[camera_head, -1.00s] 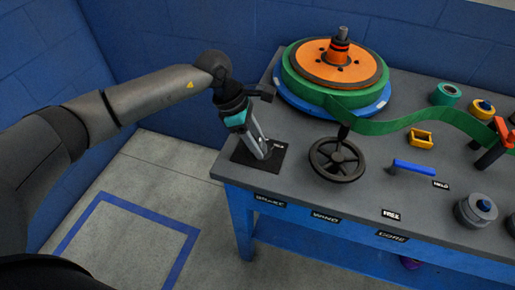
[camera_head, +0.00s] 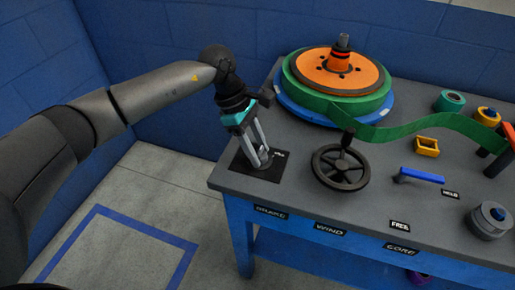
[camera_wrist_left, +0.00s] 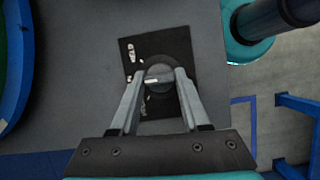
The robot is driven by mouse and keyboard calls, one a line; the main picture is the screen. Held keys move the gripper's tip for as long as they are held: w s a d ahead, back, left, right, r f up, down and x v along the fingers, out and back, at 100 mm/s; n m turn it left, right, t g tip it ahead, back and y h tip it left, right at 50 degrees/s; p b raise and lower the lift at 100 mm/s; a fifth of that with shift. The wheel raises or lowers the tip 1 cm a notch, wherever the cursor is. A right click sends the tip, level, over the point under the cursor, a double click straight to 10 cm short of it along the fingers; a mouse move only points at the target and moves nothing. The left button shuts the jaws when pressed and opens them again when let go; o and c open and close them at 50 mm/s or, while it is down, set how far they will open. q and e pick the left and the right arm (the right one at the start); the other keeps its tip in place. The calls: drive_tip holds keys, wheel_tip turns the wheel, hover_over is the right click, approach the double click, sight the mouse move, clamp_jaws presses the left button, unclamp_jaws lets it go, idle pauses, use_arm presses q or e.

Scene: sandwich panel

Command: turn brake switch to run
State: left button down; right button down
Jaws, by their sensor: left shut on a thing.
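The brake switch is a round dark knob with a pale pointer mark (camera_wrist_left: 158,76) on a black plate (camera_wrist_left: 180,48) with white lettering; the lettering is too small to read surely. In the head view the black plate (camera_head: 275,172) lies at the table's near left corner, above the BRAKE label (camera_head: 271,212). My left gripper (camera_head: 262,161) reaches down onto the knob from above. In the left wrist view its two fingers (camera_wrist_left: 160,82) are shut on the knob, one on each side. My right gripper is not in view.
A black handwheel (camera_head: 341,167) stands just right of the switch plate. Behind it is the large reel with an orange disc (camera_head: 334,72) and green band (camera_head: 440,122). A blue lever (camera_head: 420,175) and a yellow block (camera_head: 426,147) lie farther right.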

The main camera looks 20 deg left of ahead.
use_arm(q)
drive_tip(key=shift+c, duration=1.9)
unclamp_jaws()
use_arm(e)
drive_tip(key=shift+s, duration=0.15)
use_arm(q)
drive_tip(key=p+v, duration=0.2)
drive_tip(key=v, duration=1.3)
drive_tip(key=shift+r, duration=0.2)
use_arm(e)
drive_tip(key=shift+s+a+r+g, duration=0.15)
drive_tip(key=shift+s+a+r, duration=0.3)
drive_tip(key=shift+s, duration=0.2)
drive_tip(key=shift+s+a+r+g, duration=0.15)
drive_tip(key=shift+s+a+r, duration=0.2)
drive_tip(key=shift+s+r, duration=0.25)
use_arm(q)
drive_tip(key=shift+s, duration=0.1)
